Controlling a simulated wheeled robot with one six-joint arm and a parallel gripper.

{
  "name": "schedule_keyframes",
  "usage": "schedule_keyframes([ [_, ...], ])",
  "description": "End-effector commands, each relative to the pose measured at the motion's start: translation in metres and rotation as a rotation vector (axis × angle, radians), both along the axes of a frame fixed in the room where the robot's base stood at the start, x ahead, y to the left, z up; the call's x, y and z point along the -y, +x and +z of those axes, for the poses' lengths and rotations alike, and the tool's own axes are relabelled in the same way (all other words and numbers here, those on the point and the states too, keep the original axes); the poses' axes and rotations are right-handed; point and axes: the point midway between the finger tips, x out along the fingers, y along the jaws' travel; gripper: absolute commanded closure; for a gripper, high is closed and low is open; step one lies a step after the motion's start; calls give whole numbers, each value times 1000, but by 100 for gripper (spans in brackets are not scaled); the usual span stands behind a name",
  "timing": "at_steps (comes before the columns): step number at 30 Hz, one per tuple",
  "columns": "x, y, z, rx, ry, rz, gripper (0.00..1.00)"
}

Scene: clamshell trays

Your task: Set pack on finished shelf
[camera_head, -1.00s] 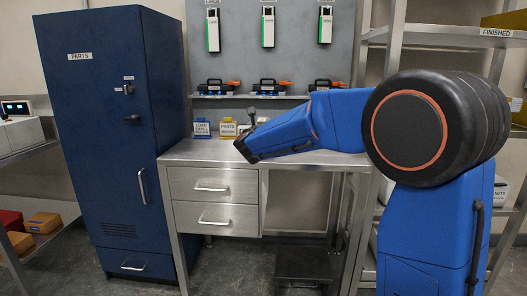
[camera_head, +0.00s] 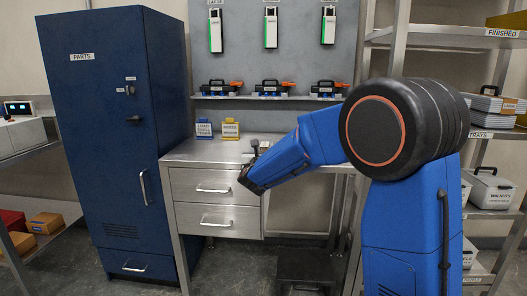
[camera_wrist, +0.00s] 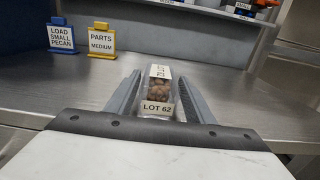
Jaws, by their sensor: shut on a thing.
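The pack (camera_wrist: 158,90) is a small clear clamshell of brown nuts with a white label reading LOT 62. In the wrist view it sits between the two grey fingers of my gripper (camera_wrist: 158,76), which is shut on it. The pack is over the steel workbench (camera_wrist: 240,100); I cannot tell whether it touches the top. In the head view my wrist is at the bench's front edge, and the fingers and pack are mostly hidden. The finished shelf (camera_head: 445,37) is at the upper right, with a FINISHED label on its edge.
A blue parts cabinet (camera_head: 105,130) stands left of the bench. A blue sign (camera_head: 204,128) and a yellow sign (camera_head: 231,129) stand at the bench's back. Trays (camera_head: 493,103) and a nut bin (camera_head: 488,188) fill lower rack levels. A dark step stool (camera_head: 305,265) is on the floor.

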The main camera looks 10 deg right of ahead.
Motion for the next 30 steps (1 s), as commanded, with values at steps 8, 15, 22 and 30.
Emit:
schedule_keyframes([
  [8,0,0,-1,1,0,0,78],
  [15,0,0,-2,0,0,0,33],
  [22,0,0,1,1,1,0,33],
  [30,-12,-33,2,1,1,3,33],
])
